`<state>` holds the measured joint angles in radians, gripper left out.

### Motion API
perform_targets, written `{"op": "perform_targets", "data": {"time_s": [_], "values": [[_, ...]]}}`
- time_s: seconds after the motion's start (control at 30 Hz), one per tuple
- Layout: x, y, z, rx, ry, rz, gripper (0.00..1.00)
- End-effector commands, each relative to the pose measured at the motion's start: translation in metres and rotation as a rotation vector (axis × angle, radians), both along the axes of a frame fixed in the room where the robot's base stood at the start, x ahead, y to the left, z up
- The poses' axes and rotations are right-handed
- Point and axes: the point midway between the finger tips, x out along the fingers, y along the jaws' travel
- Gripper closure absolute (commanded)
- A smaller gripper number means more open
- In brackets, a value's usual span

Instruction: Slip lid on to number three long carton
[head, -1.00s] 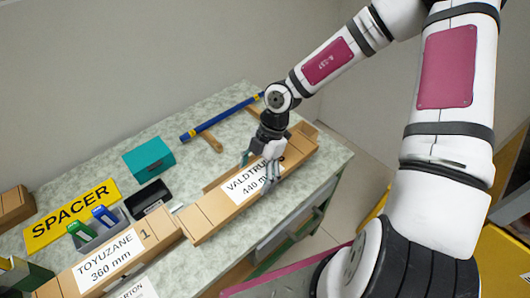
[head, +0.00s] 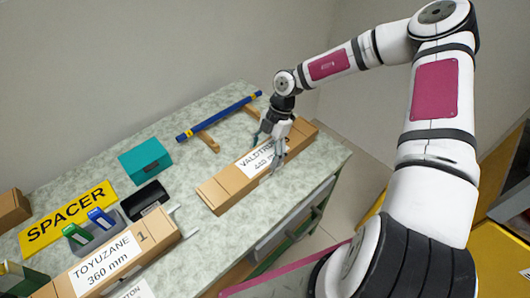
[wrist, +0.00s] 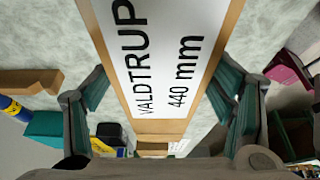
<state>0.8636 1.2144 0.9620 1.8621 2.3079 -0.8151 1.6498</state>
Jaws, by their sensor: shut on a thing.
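The long carton lid (head: 222,187) is brown cardboard with a white label reading VALDTRUP 440 mm. In the head view it lies lined up lengthwise over its carton at the right of the bench. I cannot tell how far down it sits, and the carton body is mostly hidden under it. My gripper (head: 269,154) comes down from above and is shut across the lid's width, near the label. In the wrist view the label (wrist: 165,50) runs between the two fingers of my gripper (wrist: 165,95). Part of the label is hidden by the fingers in the head view.
The carton marked TOYUZANE 360 mm (head: 150,240) stands at the front left. A black tray (head: 147,197), a teal box (head: 146,161) and a yellow SPACER sign (head: 68,219) lie behind. A blue rod (head: 220,116) rests on wooden supports at the back.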

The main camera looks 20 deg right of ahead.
Motion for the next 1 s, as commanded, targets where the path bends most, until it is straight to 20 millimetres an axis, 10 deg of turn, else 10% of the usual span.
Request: {"op": "perform_targets", "data": {"time_s": [0.17, 0.2, 0.27, 0.7, 1.0], "values": [[0.000, 0.000, -0.001, -0.001, -0.001, 0.000, 0.48], [0.000, 0.000, -0.001, -0.001, -0.001, 0.000, 0.17], [0.000, 0.000, -0.001, -0.001, -0.001, 0.000, 0.04], [0.001, -0.002, 0.004, -0.001, -0.002, 0.000, 0.04], [0.009, -0.021, 0.050, -0.004, -0.005, -0.003, 0.04]]}}
